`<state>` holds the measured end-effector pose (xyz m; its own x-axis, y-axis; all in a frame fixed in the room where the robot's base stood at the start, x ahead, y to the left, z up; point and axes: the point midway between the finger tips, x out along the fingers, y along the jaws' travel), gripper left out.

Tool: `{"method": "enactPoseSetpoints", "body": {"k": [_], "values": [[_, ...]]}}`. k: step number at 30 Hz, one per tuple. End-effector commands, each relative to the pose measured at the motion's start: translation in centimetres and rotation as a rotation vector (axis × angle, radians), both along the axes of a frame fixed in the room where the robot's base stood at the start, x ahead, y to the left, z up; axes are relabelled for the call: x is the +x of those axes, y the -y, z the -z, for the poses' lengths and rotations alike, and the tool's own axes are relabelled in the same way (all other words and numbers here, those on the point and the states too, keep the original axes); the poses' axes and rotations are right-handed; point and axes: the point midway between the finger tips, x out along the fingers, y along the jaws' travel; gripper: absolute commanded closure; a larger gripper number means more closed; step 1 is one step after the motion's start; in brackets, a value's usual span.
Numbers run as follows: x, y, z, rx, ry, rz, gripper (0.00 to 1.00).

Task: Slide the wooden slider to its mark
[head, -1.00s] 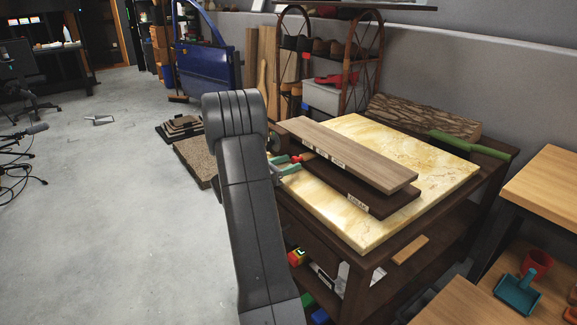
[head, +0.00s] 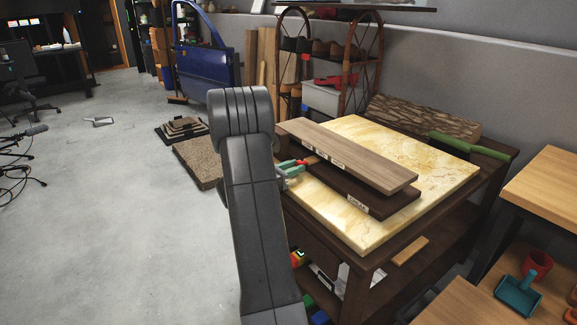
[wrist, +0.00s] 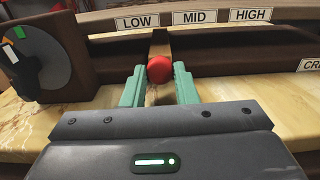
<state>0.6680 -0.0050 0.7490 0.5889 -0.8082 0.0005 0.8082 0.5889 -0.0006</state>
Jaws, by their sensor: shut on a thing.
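The wooden slider (wrist: 160,44) is a small brown block with a round red knob (wrist: 159,69) on its front. It sits in the dark gap below a board with white LOW (wrist: 137,21), MID (wrist: 194,17) and HIGH (wrist: 250,15) labels. In the wrist view the slider stands between LOW and MID, just left of the MID label. My gripper (wrist: 159,78) has its green fingers on both sides of the knob, shut on it. In the head view my gripper (head: 291,168) is at the left front edge of the boards, the slider partly hidden.
A dark block with a round dial (wrist: 32,60) stands left of my gripper in the wrist view. A second label (wrist: 311,64), cut off, is at the right on the lower board. The boards rest on a yellow marble slab (head: 425,165) on a dark table.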

Motion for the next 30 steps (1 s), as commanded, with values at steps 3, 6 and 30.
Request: {"method": "enactPoseSetpoints", "body": {"k": [3, 6, 30], "values": [[-2.4, 1.9, 0.1, -0.001, -0.002, 0.004, 1.0], [-4.5, 3.4, 0.1, -0.002, -0.002, 0.005, 1.0], [-9.8, 7.1, 0.0, 0.001, -0.001, 0.004, 0.54]]}}
